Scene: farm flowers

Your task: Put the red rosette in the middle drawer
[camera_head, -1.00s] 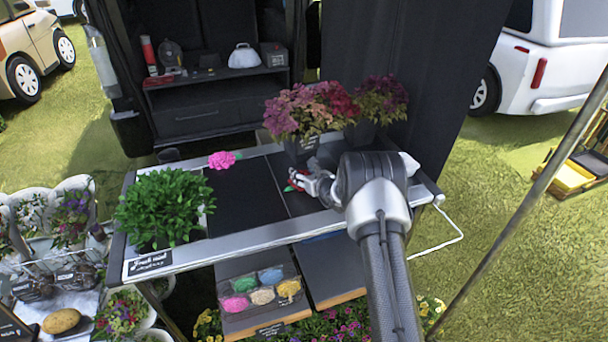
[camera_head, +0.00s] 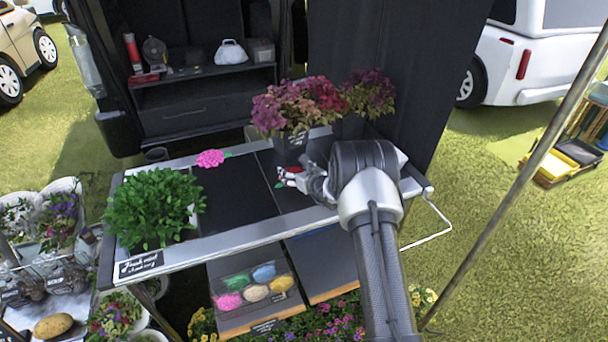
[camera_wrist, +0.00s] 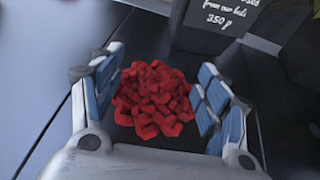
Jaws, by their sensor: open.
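The red rosette (camera_wrist: 153,97) lies on the dark table top, between the two blue-padded fingers of my gripper (camera_wrist: 158,98) in the wrist view. In the head view the rosette (camera_head: 291,170) shows only partly beside my gripper (camera_head: 287,177), on the table (camera_head: 236,191). Below the table, two wood-fronted drawers (camera_head: 330,267) stand out. The left one (camera_head: 222,319) holds a clear tray of coloured heaps. I cannot tell which is the middle drawer.
A pink rosette (camera_head: 210,158) lies at the table's back edge. A green mint plant (camera_head: 153,208) fills the left end. Potted flowers (camera_head: 291,143) stand just behind my gripper, with a price sign. A slanted pole (camera_head: 515,185) stands at the right.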

